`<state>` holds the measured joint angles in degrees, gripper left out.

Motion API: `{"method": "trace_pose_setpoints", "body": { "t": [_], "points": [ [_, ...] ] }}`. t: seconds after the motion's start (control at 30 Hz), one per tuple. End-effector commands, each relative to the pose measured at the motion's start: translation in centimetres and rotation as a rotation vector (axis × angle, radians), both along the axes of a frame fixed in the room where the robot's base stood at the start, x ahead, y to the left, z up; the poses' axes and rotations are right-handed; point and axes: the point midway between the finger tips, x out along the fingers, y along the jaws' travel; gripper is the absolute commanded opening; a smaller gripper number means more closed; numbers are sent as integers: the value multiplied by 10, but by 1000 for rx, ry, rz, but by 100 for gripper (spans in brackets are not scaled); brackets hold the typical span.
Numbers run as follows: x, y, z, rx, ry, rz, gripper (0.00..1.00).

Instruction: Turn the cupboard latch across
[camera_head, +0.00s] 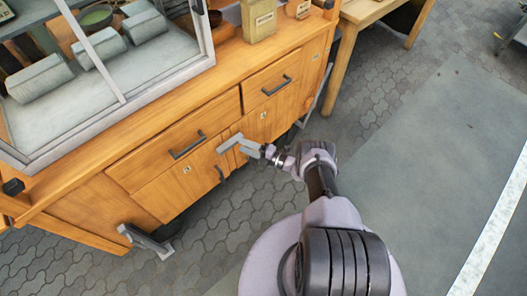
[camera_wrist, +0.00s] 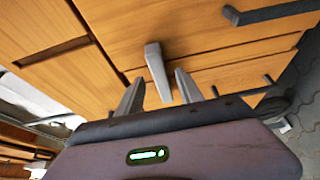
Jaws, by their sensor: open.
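The cupboard latch (camera_wrist: 154,60) is a grey bar on the wooden cupboard front. In the wrist view it stands roughly upright, slightly tilted, between my two fingers. My gripper (camera_wrist: 159,77) is open, with one grey finger on each side of the latch. I see small gaps at the fingertips and cannot tell whether either finger touches it. In the head view my gripper (camera_head: 243,147) is at the cupboard doors (camera_head: 170,188), below the drawers. There the latch and fingers run together in grey, and the latch's lower end is partly hidden in the wrist view.
Dark bar handles sit on the left drawer (camera_head: 187,146), the right drawer (camera_head: 277,86) and a door (camera_head: 220,174). A glass case (camera_head: 110,95) with grey rolls stands on top. A wooden table (camera_head: 362,14) is beyond. The paved floor (camera_head: 400,95) to the right is clear.

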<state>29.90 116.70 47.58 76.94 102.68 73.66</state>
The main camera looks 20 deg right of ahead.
Motion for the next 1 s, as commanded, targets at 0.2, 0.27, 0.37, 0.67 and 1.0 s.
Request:
{"method": "trace_pose_setpoints", "body": {
  "t": [0.2, 0.27, 0.37, 0.67, 1.0],
  "points": [
    [-53, -48, 2, 1, 0, -7, 44],
    [-68, -60, 1, 1, 0, -7, 44],
    [-87, -75, 0, 1, 0, -5, 44],
    [-107, -91, 0, 1, 0, 0, 44],
    [-106, -91, 0, -2, -1, 1, 44]
  ]
}}
